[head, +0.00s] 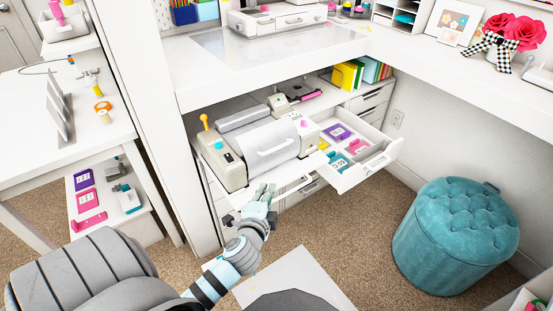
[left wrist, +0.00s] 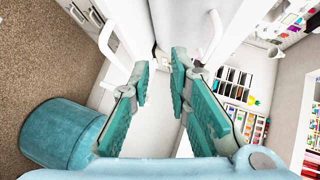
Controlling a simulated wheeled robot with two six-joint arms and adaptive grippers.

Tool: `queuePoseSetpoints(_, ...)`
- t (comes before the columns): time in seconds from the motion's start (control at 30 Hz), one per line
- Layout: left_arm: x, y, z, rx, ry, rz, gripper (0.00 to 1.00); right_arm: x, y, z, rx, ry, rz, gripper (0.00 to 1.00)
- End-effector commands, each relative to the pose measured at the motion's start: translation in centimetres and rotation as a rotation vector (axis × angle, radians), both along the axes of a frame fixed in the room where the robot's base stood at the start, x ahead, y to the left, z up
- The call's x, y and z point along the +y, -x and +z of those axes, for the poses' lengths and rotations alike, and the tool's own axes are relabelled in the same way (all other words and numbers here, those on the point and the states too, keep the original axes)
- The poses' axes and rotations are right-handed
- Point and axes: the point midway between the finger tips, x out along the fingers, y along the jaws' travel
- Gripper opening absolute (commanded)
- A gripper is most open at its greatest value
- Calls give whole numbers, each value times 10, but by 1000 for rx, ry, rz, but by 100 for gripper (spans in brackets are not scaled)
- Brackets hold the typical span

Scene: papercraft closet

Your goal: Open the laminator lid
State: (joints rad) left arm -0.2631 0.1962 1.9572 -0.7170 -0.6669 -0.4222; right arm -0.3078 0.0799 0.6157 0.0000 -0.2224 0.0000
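The laminator (head: 236,168) is a cream and grey machine on a pulled-out white shelf under the counter. Its silver-grey lid (head: 257,133) lies down over the body, with a white bar handle (head: 279,148) on its front. My left gripper (head: 268,188) is just in front of and below the lid handle, apart from it in the head view. In the left wrist view the left gripper (left wrist: 163,78) has its teal-padded fingers spread, with nothing held between them. A white curved bar (left wrist: 214,36) shows beyond the fingers; I cannot tell if it is the lid handle. My right gripper is not in view.
An open drawer (head: 372,166) with craft punches juts out right of the laminator. A teal tufted stool (head: 456,232) stands on the carpet at right. The white counter (head: 330,45) overhangs the laminator's rear. A white side table (head: 70,110) is at left.

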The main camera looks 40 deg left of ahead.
Motion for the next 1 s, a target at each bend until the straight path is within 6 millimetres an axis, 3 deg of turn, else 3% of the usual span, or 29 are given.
queuePoseSetpoints(0.03, 1, -2, 25, -54, -54, 2, 17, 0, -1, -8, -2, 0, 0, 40)
queuePoseSetpoints(0.1, 4, -4, 53, -100, -106, 9, 17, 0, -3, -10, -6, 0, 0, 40)
queuePoseSetpoints(0.17, 7, -9, 61, -114, -122, 12, 17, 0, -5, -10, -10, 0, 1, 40)
queuePoseSetpoints(0.6, 55, -99, 46, -114, -118, 14, 17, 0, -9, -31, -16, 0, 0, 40)
queuePoseSetpoints(0.8, 67, -123, 43, -114, -116, 13, 17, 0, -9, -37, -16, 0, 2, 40)
queuePoseSetpoints(1.0, 70, -129, 43, -113, -116, 12, 17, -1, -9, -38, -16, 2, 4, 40)
